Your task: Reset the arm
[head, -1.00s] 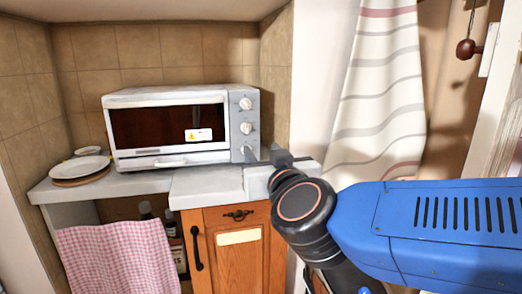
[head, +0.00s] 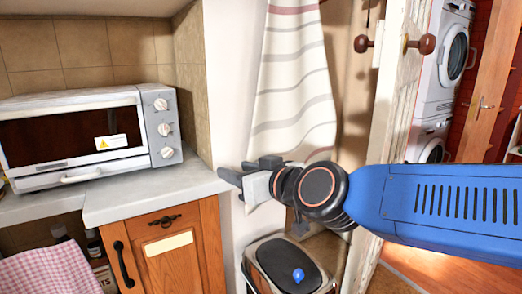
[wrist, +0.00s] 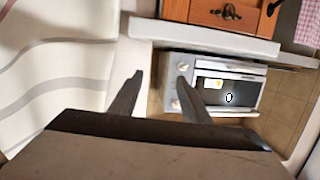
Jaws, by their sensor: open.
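My gripper (head: 238,170) is at the end of my blue arm, in front of the wall strip right of the counter in the head view. Its fingers point left and are apart, with nothing between them. In the wrist view my gripper (wrist: 160,80) shows two dark, spread fingers. The white toaster oven (wrist: 232,88) lies beyond them and appears turned in that view.
The toaster oven (head: 75,140) stands on the counter (head: 140,195) above a wooden cabinet (head: 175,250). A striped curtain (head: 292,100) hangs behind my gripper. A dark-lidded bin (head: 285,255) with a blue item is below. A doorway with washing machines (head: 440,65) is at right.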

